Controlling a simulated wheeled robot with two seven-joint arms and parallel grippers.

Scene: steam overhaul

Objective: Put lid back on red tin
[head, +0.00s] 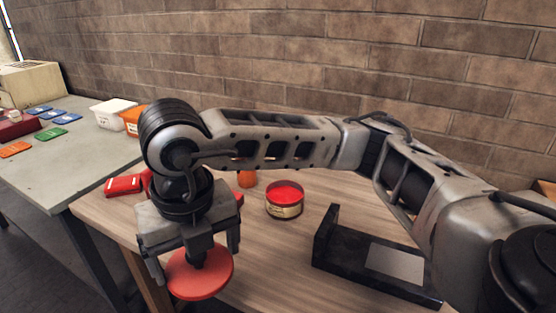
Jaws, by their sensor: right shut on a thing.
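The red tin (285,206) stands upright on the wooden table, a round tin with a pale gold label band. Its top shows red within a rim; I cannot tell how deep that surface lies. My right gripper (207,254) points down at the table's front left and is shut on the dark knob of a round red lid (200,279). The lid is apart from the tin, to its left and nearer to me, and looks slightly tilted. The gripper hides part of the lid and knob. My left gripper is not in view.
A black angled stand (335,252) with a pale plate lies right of the tin. A red box (123,186) and a small orange object (247,179) sit behind my right arm. A grey table (85,150) at left holds coloured cards and white and orange containers. A brick wall closes the back.

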